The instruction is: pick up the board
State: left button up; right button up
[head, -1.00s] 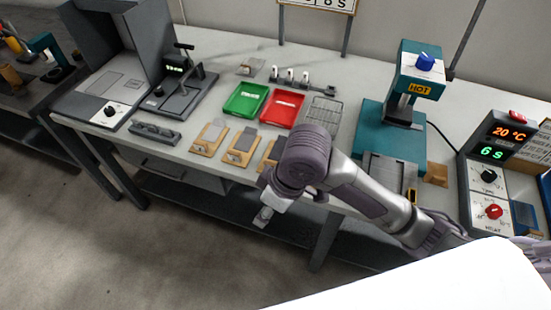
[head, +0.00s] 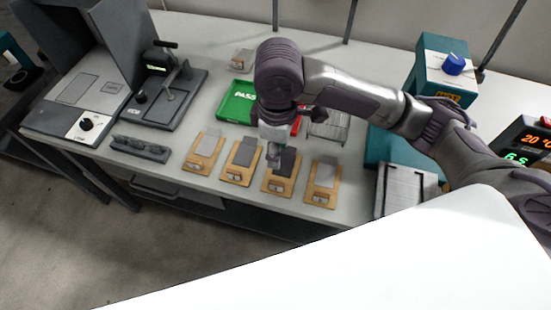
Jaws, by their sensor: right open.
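Several small wooden boards with grey pieces on them lie in a row along the front of the bench: the leftmost board (head: 192,164), a second board (head: 230,176), a third board (head: 273,187) and the rightmost board (head: 318,197). I cannot tell which one is the task's board. My right gripper (head: 273,157) points down at the upper left part of the third board, over its dark grey piece (head: 289,160). It is open, and I cannot tell whether it touches the board. My left gripper is not in view.
A green tray (head: 237,102) lies behind the boards. A red tray (head: 296,127) and a wire rack (head: 329,128) are partly behind my arm. A dark holder (head: 140,149) sits to the left. A teal press (head: 440,70) stands right. The bench front edge is close to the boards.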

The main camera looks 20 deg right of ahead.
send_over(277, 182)
jog(key=f, duration=0.7)
jog(key=shift+d+f, duration=0.1)
jog(key=shift+d, duration=0.1)
jog(key=shift+f, duration=0.3)
jog(key=f, duration=0.2)
jog(key=shift+s+a+f, duration=0.1)
jog(key=shift+a+f, duration=0.1)
jog(key=shift+f, duration=0.2)
notch_tip(277, 182, down, 2)
jog(key=shift+f, duration=0.25)
jog(key=shift+c, duration=0.6)
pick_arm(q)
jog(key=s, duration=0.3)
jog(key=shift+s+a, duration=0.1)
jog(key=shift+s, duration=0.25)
pick_arm(e)
grip_shut()
